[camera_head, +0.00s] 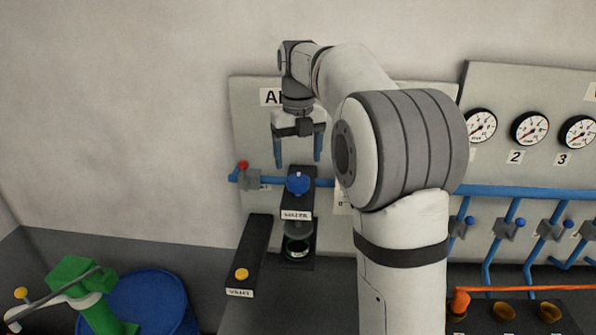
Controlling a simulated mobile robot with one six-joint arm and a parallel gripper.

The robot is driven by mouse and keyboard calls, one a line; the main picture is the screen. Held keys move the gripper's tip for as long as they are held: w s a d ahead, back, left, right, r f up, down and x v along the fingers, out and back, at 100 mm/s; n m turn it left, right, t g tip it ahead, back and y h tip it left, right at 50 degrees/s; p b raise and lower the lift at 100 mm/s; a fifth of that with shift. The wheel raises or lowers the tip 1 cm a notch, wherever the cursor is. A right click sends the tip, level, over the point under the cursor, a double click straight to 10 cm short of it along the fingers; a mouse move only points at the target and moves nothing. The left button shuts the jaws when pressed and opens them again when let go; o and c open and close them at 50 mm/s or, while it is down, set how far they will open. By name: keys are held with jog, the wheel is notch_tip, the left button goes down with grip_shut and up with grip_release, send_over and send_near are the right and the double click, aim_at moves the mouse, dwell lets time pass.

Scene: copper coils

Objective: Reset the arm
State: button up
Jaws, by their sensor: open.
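My gripper (298,152) hangs at the end of my arm with its two blue fingers pointing down and spread apart. Nothing shows between the fingers. It is in front of the left grey panel (248,115), above a blue knob (298,183) on a black stand labelled WATER. My arm rises from the lower right of the middle and bends over to the left, hiding part of the panel.
Blue pipes (520,190) with valves run along the wall at right, below several gauges (530,128). A black VENT block (250,255) with a yellow button stands at left of the WATER stand. A green device (85,285) and blue drum (150,300) are at lower left. An orange pipe (520,289) lies at lower right.

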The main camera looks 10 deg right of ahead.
jog(key=shift+r, duration=1)
jog(key=shift+s+f+n, duration=0.2)
jog(key=shift+s+n, duration=0.2)
jog(key=shift+n, duration=0.2)
jog(key=s+f+n+t+b, duration=0.1)
jog(key=s+f+n+b, duration=0.1)
jog(key=s+f+n, duration=0.7)
jog(key=s+f+n+t+b, duration=0.2)
jog(key=s+f+n, duration=0.7)
jog(key=s+n, duration=1)
jog(key=n+b, duration=0.1)
jog(key=n, duration=0.4)
jog(key=shift+d, duration=0.1)
